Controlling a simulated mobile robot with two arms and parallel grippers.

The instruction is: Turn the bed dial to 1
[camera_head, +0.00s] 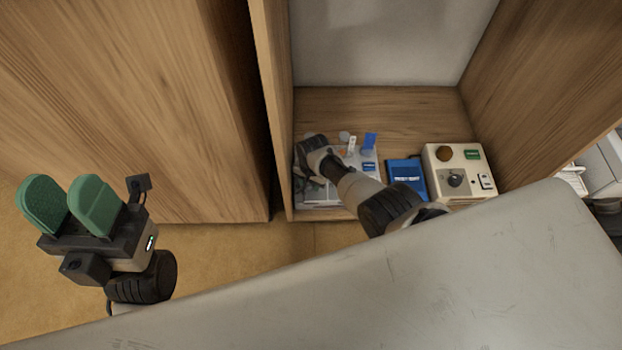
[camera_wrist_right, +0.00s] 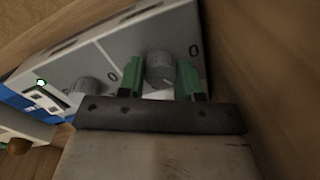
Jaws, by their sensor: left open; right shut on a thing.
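A grey panel box (camera_head: 318,196) stands in the wooden cubby, partly hidden by my right arm. In the right wrist view the panel (camera_wrist_right: 118,48) carries two grey round dials with a 0 mark near each. My right gripper (camera_wrist_right: 160,76) has its green fingers on either side of one grey dial (camera_wrist_right: 159,64) and is shut on it. The other dial (camera_wrist_right: 86,90) is free, beside it. I cannot read which dial is the bed dial, nor its pointer setting. My left gripper (camera_head: 70,205) is open and empty, away at the left over the floor.
A blue box (camera_head: 407,178) and a beige box with a black knob (camera_head: 456,179) stand right of the panel. Wooden cubby walls (camera_head: 545,85) close in on the sides. A large grey surface (camera_head: 400,290) fills the foreground. A small green light (camera_wrist_right: 41,82) shows near the panel's switch.

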